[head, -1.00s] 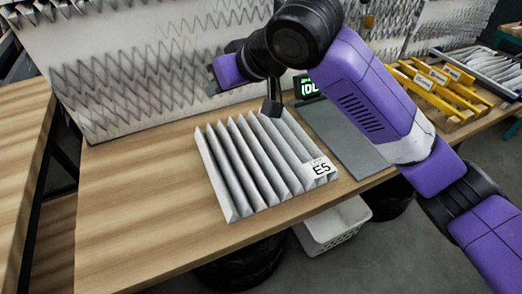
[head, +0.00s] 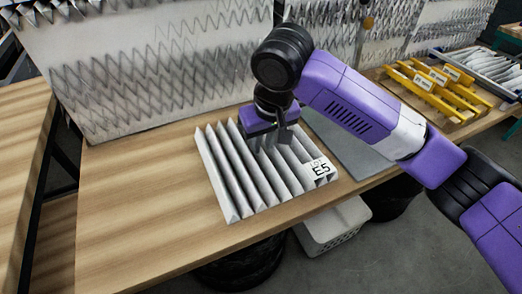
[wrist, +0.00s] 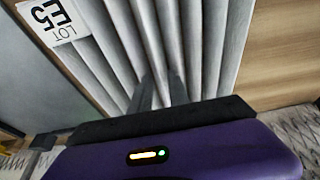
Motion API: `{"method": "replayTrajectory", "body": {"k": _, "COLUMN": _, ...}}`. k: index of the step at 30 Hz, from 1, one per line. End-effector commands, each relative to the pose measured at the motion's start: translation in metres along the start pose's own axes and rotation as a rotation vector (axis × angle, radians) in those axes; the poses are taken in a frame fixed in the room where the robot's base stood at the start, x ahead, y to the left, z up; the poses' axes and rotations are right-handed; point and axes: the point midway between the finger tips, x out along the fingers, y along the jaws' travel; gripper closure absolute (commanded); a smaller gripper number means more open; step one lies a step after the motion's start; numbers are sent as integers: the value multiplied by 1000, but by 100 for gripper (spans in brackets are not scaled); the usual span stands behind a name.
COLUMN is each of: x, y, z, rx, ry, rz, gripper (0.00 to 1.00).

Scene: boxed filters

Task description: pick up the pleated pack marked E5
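The pleated pack (head: 240,178) is a grey-white zigzag block lying flat on the wooden bench. Its white label (head: 319,170) reads E5 at the near right corner; in the wrist view the label (wrist: 55,20) shows upside down at top left, with LOT beside E5. My gripper (head: 268,143) is over the far part of the pack, pointing down. In the wrist view its two blurred fingers (wrist: 161,90) stand a small gap apart, among or just over the pleats. Whether they touch a pleat is hidden.
A grey mat (head: 345,150) lies right of the pack. Yellow labelled frames (head: 435,88) and a tray of pleated pieces (head: 485,70) are farther right. Pleated sheet panels (head: 150,70) stand behind. A white basket (head: 335,228) is below the bench edge. Bench left of the pack is clear.

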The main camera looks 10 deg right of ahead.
Motion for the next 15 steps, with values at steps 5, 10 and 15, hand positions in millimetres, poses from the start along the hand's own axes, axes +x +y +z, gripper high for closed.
{"method": "replayTrajectory", "body": {"k": 5, "x": 19, "y": 0, "z": 0, "rx": 1, "ry": 0, "rz": 1, "gripper": 78}}
{"method": "replayTrajectory", "body": {"k": 10, "x": 23, "y": 0, "z": 0, "rx": 0, "ry": 2, "rz": -1, "gripper": 78}}
{"method": "replayTrajectory", "body": {"k": 15, "x": 22, "y": 0, "z": 0, "rx": 0, "ry": 2, "rz": -1, "gripper": 90}}
